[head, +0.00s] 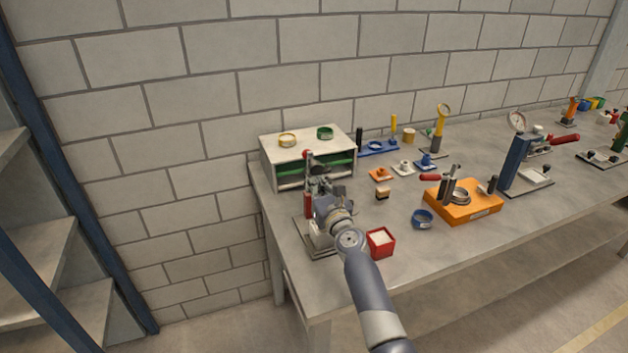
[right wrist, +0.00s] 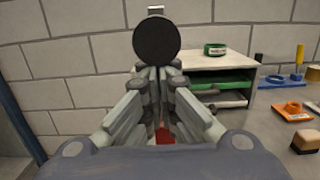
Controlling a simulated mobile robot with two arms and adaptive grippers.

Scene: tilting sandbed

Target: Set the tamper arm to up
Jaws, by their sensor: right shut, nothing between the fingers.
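My right gripper (head: 320,182) is at the left end of the bench, over a stand that I take to be the tamper. Its fingers are together with nothing between them; they also show in the right wrist view (right wrist: 160,82). The stand has a grey base plate (head: 322,253) and a red upright (head: 308,203), partly hidden by my arm. A round black part (right wrist: 156,40) shows just beyond the fingertips in the right wrist view, and a red part (right wrist: 163,135) shows low between the fingers. Whether the fingers touch the stand, and the tamper arm's angle, I cannot tell. My left gripper is out of view.
A white shelf box (head: 290,150) stands close behind the gripper, with a yellow ring and a green ring (head: 325,133) on top. A red box (head: 380,242) stands right of my wrist. An orange fixture (head: 478,210) and a blue-column gauge stand (head: 515,162) are farther right.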

